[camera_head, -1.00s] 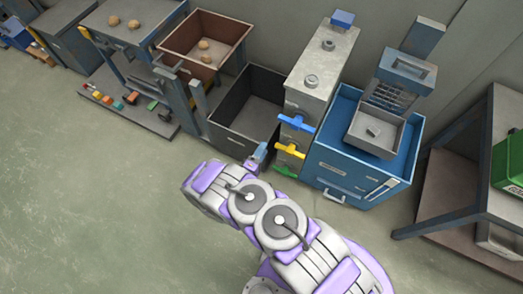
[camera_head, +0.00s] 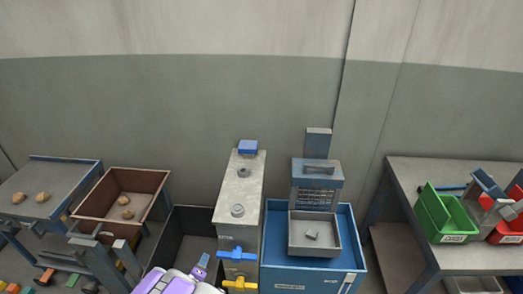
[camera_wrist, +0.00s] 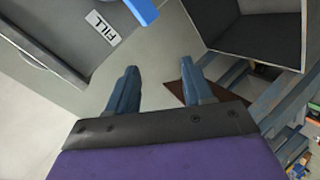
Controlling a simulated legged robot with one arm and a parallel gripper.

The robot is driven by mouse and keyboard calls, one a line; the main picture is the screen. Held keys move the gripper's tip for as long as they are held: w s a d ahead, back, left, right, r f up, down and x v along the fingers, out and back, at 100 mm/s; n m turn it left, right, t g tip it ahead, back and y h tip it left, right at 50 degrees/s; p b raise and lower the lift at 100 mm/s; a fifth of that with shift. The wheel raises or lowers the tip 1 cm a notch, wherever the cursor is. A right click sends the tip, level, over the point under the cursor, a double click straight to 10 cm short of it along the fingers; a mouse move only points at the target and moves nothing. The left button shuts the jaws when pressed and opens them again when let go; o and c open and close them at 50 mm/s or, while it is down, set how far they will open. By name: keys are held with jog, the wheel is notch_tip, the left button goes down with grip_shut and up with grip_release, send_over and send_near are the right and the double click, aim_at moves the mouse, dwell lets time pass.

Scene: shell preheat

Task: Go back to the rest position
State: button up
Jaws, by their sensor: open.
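My gripper (camera_wrist: 160,92) is open in the wrist view, with its two blue-grey fingers apart and nothing between them. In the head view only the upper part of my purple and white arm shows at the bottom edge, with a blue-grey gripper part (camera_head: 201,266) beside the grey cabinet (camera_head: 239,200). The cabinet has a blue handle (camera_head: 237,254) and a yellow handle (camera_head: 240,284) on its front. A panel labelled FILL (camera_wrist: 100,30) shows at the upper left of the wrist view, with a blue handle (camera_wrist: 143,11) close by.
A dark open bin (camera_head: 187,232) stands left of the cabinet, and a brown tray (camera_head: 150,180) with lumps is further left. A blue unit (camera_head: 345,235) holding a grey tray (camera_head: 335,245) stands right. A table (camera_head: 400,185) with green (camera_head: 447,215) and red bins (camera_head: 508,232) is at far right.

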jog(key=w+d+r+m+g+y, duration=0.1)
jog(key=w+d+r+m+g, duration=0.1)
jog(key=r, duration=0.4)
jog(key=w+d+r+m+g+y, duration=0.1)
jog(key=w+r+m+g, duration=0.1)
jog(key=r, duration=0.5)
jog(key=s+d+r+m+g+y, duration=0.15)
jog(key=s+d+r+g, duration=0.35)
jog(key=d+r, duration=0.6)
jog(key=s+d+r+m+g+h, duration=0.1)
jog(key=s+d+r+m+g, duration=0.1)
jog(key=s+d+r, duration=0.2)
jog(key=s+d+r+m+g+h, duration=0.1)
jog(key=s+d+r, duration=0.3)
jog(key=s+d, duration=0.7)
jog(key=s+d+r+m+g+h, duration=0.1)
jog(key=s+d+r, duration=0.4)
jog(key=s, duration=1.4)
jog(key=d+m+g, duration=0.1)
jog(key=d+m, duration=0.1)
jog(key=shift+s+d+m+g, duration=0.15)
jog(key=shift+d+m+g, duration=0.2)
jog(key=shift+g, duration=0.05)
